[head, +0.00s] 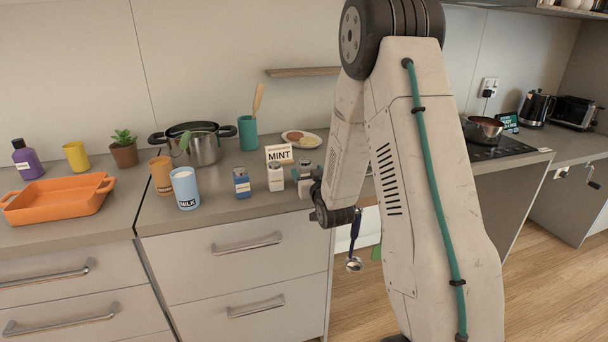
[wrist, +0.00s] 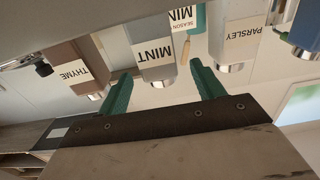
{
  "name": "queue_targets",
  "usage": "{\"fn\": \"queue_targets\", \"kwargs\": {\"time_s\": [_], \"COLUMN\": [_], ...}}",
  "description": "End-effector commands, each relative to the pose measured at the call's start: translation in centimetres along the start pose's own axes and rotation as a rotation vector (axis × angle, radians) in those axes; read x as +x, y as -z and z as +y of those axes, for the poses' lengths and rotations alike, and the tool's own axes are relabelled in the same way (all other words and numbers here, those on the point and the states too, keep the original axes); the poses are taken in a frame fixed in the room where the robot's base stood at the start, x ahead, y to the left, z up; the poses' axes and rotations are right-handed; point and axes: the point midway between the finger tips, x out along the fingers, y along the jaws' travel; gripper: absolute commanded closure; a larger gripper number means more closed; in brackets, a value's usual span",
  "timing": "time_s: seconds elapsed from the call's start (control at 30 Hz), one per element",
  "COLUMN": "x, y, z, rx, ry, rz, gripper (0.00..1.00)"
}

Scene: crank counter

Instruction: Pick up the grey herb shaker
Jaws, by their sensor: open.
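The grey herb shaker (head: 305,181) stands on the counter near its front edge, third in a row of shakers. In the wrist view, which is upside down, the grey shaker (wrist: 153,50) carries a MINT label and has a silver end. My gripper (wrist: 160,76) is open and empty, with one green finger to each side of the line to the grey shaker. How deep the fingers reach around it is unclear. In the head view my gripper (head: 318,192) is beside the grey shaker and largely hidden by my arm.
A white PARSLEY shaker (wrist: 238,38) and a brown THYME shaker (wrist: 79,68) flank the grey one closely. A blue shaker (head: 241,184) stands farther left. A MINT card (head: 279,154) is behind. A ladle (head: 354,262) hangs near my gripper.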

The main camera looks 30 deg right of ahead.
Motion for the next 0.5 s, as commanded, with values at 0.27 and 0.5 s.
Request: {"fn": "queue_targets", "kwargs": {"time_s": [0.27, 0.5], "x": [3.9, 4.3], "y": [0.2, 0.2], "z": [0.1, 0.1], "rx": [0.000, 0.000], "ry": [0.000, -0.001], "rz": [0.000, -0.001], "gripper": [0.33, 0.33]}}
